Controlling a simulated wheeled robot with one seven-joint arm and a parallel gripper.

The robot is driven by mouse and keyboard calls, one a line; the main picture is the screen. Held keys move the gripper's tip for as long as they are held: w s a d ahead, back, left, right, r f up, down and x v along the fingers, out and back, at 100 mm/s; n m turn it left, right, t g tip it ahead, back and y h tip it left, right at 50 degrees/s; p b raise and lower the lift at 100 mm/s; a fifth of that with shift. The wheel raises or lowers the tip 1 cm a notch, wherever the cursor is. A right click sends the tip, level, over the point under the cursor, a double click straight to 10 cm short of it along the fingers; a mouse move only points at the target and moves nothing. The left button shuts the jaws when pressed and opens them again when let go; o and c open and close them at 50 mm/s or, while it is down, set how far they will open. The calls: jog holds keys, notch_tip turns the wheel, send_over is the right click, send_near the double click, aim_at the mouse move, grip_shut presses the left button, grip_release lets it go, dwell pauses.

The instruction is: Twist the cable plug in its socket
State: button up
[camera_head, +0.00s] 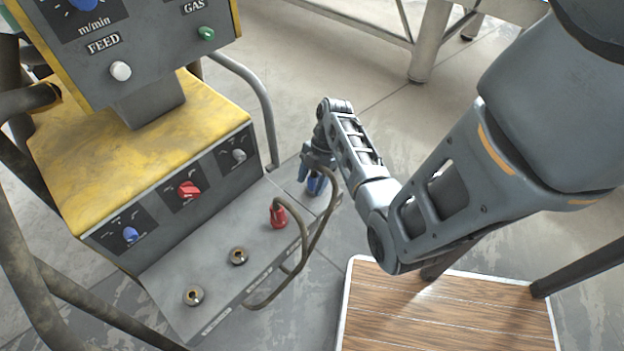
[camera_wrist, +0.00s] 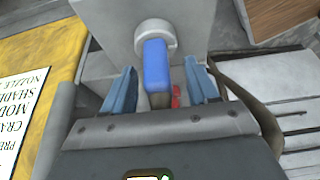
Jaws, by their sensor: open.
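In the wrist view a blue cable plug (camera_wrist: 156,66) sits in a round grey socket (camera_wrist: 155,32) on a grey block. Its darker lower end points toward my gripper. My gripper (camera_wrist: 160,66) is open, with one blue finger on each side of the plug and a visible gap on both sides. In the head view my gripper (camera_head: 314,182) is at the right end of the grey machine panel, partly hidden by my arm. I cannot clearly separate the blue plug from the fingers there. A red plug (camera_head: 278,215) with a cable stands in the panel to the left of my gripper.
Two empty brass-coloured sockets (camera_head: 238,256) are in the panel. A looping cable (camera_head: 300,262) hangs close to my gripper. The yellow machine housing (camera_head: 140,130) with knobs rises at left. A wooden-topped table (camera_head: 440,315) stands at lower right. A grey tube rail (camera_head: 262,95) is behind.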

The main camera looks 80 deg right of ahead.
jog(key=p+v, duration=0.1)
jog(key=v, duration=0.6)
jog(key=shift+d+r, duration=0.15)
jog(key=shift+r, duration=0.2)
jog(key=shift+s, duration=0.25)
